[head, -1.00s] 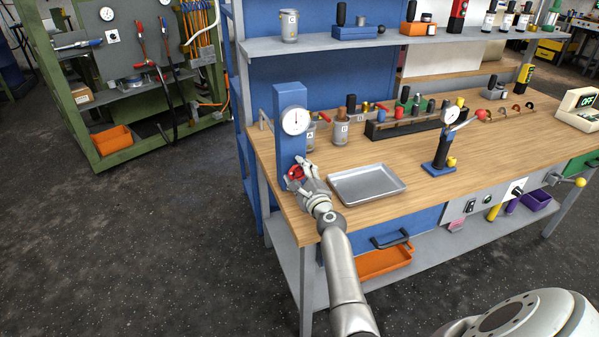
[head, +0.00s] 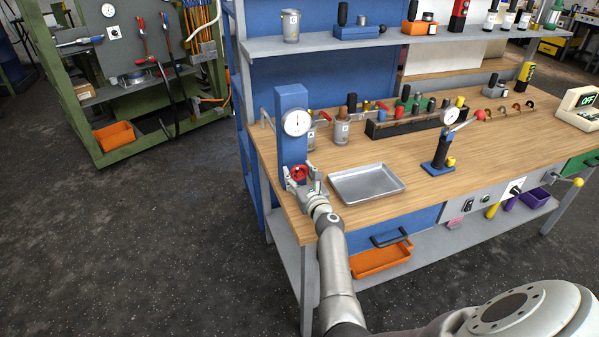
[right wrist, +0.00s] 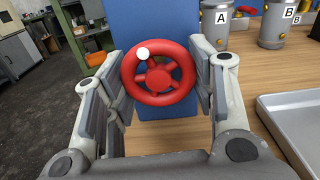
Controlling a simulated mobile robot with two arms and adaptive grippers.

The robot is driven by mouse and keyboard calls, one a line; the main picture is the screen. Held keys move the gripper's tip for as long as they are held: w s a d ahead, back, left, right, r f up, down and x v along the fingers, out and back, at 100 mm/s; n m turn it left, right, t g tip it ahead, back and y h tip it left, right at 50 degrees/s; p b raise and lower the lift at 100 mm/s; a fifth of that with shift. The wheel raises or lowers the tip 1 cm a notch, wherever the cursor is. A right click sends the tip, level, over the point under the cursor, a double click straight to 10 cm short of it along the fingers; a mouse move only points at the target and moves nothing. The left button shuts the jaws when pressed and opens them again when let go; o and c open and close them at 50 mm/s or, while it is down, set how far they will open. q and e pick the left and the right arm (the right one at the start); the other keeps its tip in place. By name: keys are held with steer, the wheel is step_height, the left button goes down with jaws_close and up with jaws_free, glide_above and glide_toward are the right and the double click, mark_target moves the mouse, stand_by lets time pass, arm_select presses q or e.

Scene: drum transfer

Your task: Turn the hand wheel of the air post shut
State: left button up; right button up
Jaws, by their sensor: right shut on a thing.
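The air post (head: 291,140) is a blue upright column at the left end of the workbench, with a round white gauge (head: 297,122) on its front. Its red hand wheel (head: 299,174) sits low on the front. In the right wrist view the wheel (right wrist: 158,72) faces me, with a small white knob (right wrist: 143,54) at its upper left rim. My right gripper (head: 302,181) is shut on the wheel, one finger at its left rim and one at its right. In the right wrist view the gripper (right wrist: 163,80) frames the wheel. My left gripper is out of view.
An empty metal tray (head: 367,184) lies just right of the post. Grey canisters (head: 342,130) stand behind it, and a blue-based hand press (head: 440,152) stands farther right. A shelf (head: 400,40) runs above the bench. Open floor (head: 150,240) lies to the left.

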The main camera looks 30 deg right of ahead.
steer(key=shift+a+f+m+p, duration=0.15)
steer(key=shift+m+p, duration=0.4)
steer(key=shift+m, duration=0.95)
steer(key=o, duration=1.1)
steer(key=shift+c, duration=0.2)
steer(key=shift+v, duration=3.8)
